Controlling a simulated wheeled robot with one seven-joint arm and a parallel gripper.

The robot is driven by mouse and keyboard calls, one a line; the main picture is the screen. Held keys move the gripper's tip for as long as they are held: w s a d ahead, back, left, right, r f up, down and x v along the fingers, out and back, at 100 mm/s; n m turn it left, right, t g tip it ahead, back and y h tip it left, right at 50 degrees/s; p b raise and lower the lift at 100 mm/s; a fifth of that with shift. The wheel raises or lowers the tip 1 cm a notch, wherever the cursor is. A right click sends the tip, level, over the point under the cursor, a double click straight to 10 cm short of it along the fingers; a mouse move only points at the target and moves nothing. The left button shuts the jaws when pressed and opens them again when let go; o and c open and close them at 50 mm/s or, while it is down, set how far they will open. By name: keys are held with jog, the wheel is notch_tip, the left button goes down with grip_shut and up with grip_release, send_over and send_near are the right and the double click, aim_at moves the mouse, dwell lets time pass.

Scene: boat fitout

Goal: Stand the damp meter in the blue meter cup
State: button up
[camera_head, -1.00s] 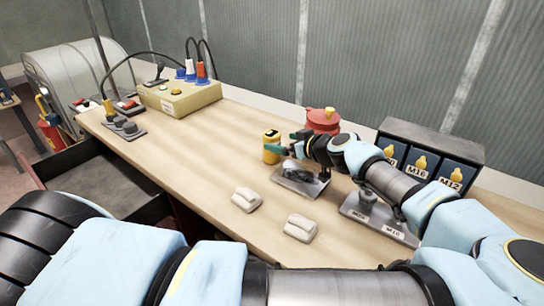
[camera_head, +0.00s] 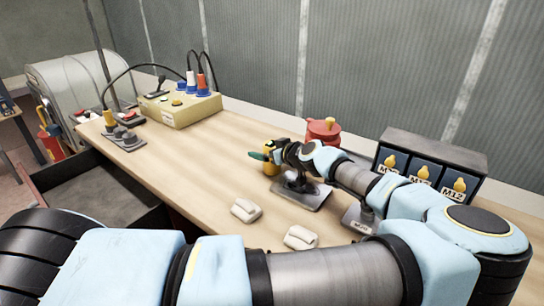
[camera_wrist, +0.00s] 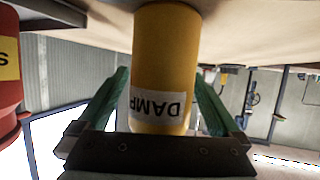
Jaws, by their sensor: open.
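The damp meter is a yellow cylinder with a white DAMP label (camera_wrist: 165,60). In the wrist view it stands between the two green fingers of my gripper (camera_wrist: 162,82), its lettering upside down in that picture. The fingers are open on either side of it, and whether either touches it I cannot tell. In the head view my gripper (camera_head: 262,156) is at the meter (camera_head: 270,166), which is mostly hidden behind it on the bench. I cannot single out the blue meter cup in either view.
A red pot (camera_head: 322,131) stands close behind my gripper. A dark-topped plate (camera_head: 302,194) lies under my wrist. Two pale blocks (camera_head: 246,210) are in front. Labelled bins (camera_head: 424,172) stand right. A yellow power box (camera_head: 180,109) is back left, with clear bench between.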

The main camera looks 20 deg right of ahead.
grip_shut()
dwell(0.8)
